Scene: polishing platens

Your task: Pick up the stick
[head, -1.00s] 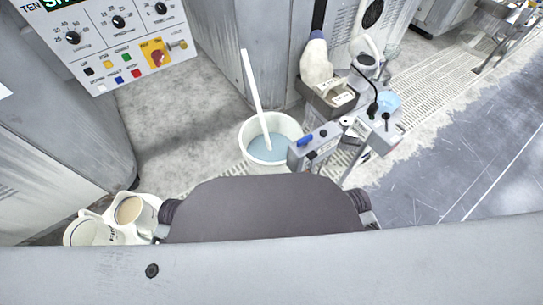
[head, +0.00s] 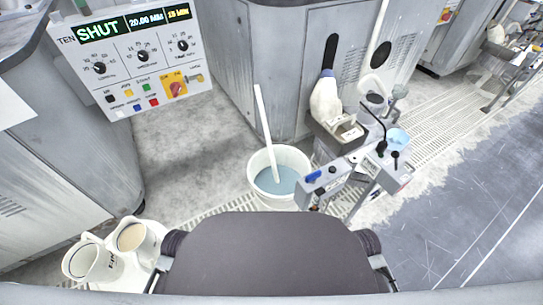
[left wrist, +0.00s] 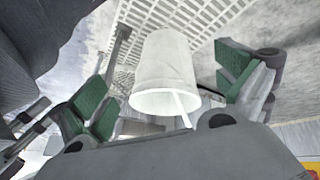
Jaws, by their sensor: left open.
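A long thin white stick (head: 263,122) leans in a white bucket (head: 258,186) of bluish liquid on the floor, its upper end standing well above the rim. My left gripper (left wrist: 160,76) shows only in the left wrist view, with its green-padded fingers wide apart and nothing held. In that view the bucket (left wrist: 165,68) appears inverted beyond the gap between the fingers. A short piece of the stick (left wrist: 183,110) shows below its rim. The distance to the stick is hard to judge. My right gripper is in neither view.
A grey cart with a blue-switched box (head: 327,180) stands right of the bucket. A grey cabinet (head: 229,60) rises behind it. A control panel (head: 140,60) is at upper left. Two white jugs (head: 95,262) stand at lower left. Open floor (head: 450,215) lies right.

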